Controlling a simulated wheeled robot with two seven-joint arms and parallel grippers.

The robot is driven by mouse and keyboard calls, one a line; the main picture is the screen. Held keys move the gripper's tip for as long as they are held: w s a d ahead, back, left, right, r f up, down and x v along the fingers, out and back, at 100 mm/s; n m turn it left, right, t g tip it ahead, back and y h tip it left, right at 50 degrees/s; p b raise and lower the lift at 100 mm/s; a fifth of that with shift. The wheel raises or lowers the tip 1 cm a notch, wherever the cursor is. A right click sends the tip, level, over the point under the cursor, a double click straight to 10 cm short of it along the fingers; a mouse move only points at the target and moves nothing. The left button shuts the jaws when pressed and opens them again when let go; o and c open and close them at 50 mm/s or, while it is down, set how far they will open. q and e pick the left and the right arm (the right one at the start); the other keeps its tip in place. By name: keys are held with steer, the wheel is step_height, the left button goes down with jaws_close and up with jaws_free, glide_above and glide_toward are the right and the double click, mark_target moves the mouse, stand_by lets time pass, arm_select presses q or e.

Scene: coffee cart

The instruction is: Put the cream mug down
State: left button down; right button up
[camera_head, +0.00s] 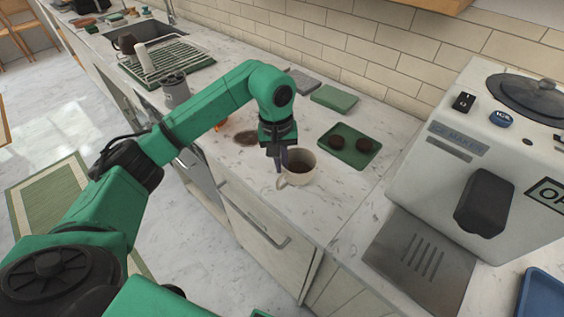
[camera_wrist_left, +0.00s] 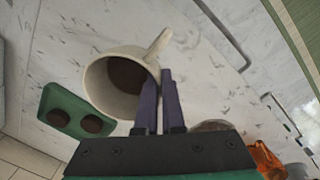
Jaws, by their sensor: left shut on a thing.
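The cream mug (camera_head: 300,176) with dark liquid inside is at the marble counter's front part, left of the big machine. In the left wrist view the mug (camera_wrist_left: 112,72) is tilted in the picture, with its handle pointing up right. My left gripper (camera_head: 281,163) is at the mug's left side, its fingers (camera_wrist_left: 158,104) shut on the mug's wall. I cannot tell whether the mug's base touches the counter. My right gripper is not in view.
A green tray (camera_head: 373,157) with two dark round items lies just behind the mug. A grey ice maker (camera_head: 440,150) stands at the right. A dark stain (camera_head: 246,137) is left of the gripper. Bare counter (camera_head: 325,208) lies in front and right of the mug.

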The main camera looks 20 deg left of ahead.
arm_select(q)
steer(key=shift+f, duration=0.3)
steer(key=shift+w+f, duration=0.1)
steer(key=shift+f, duration=0.1)
steer(key=c, duration=1)
jaws_free()
steer(key=shift+c, duration=0.2)
steer(key=shift+r, duration=0.15)
steer(key=shift+r, duration=0.15)
step_height(320, 180, up, 12)
steer(key=b, duration=0.2)
steer(key=shift+s+a, duration=0.2)
steer(key=shift+a, duration=0.2)
